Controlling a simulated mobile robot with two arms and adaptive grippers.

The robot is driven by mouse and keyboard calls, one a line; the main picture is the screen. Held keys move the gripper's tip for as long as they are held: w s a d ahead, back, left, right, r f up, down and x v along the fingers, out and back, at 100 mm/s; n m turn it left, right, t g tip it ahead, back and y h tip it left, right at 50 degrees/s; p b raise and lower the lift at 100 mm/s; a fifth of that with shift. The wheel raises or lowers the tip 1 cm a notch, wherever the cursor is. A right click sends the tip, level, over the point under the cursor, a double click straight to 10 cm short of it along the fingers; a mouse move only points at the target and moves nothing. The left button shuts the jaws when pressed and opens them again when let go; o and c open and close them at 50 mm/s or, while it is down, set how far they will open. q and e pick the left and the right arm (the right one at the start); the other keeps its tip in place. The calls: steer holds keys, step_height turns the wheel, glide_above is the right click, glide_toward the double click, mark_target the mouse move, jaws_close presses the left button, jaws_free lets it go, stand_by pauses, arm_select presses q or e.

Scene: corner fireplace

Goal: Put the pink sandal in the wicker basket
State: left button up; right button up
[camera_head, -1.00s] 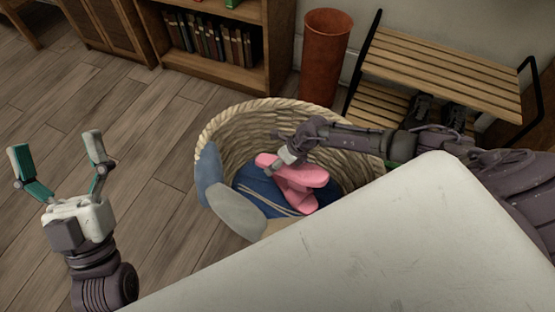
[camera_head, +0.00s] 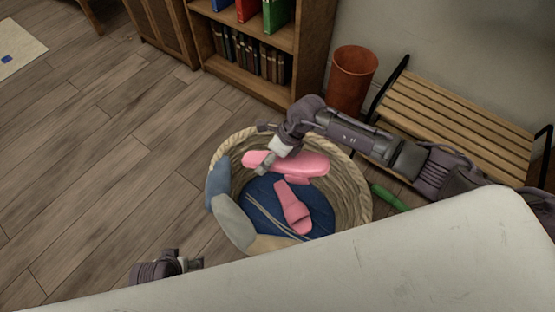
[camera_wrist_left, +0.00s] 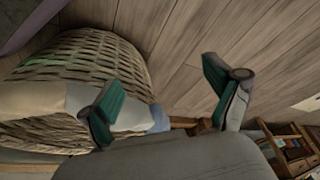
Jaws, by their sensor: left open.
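The wicker basket (camera_head: 353,199) stands on the floor with cloths inside. It also shows in the left wrist view (camera_wrist_left: 85,65). One pink sandal (camera_head: 292,207) lies in it on blue cloth. A second pink sandal (camera_head: 302,164) is at my right gripper (camera_head: 268,163), over the far part of the basket's opening. My right gripper looks shut on that sandal's left end. My left gripper (camera_wrist_left: 162,88) is open and empty, beside the basket in its wrist view.
My large white body panel covers the lower right of the head view. A slatted bench (camera_head: 455,115), a rust-coloured bin (camera_head: 352,80) and a bookcase (camera_head: 262,87) stand behind the basket. The wooden floor (camera_head: 110,150) to the left is clear.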

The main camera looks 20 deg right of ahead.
steer(key=shift+a+r, duration=0.1)
steer(key=shift+r, duration=0.45)
steer(key=shift+f, duration=0.3)
arm_select(q)
steer(key=b+v, duration=0.5)
steer(key=v, duration=0.6)
steer(key=shift+a+r, duration=0.15)
steer(key=shift+r, duration=0.15)
arm_select(e)
step_height(320, 180, down, 6)
steer(key=shift+r, duration=0.25)
steer(key=o, duration=1.4)
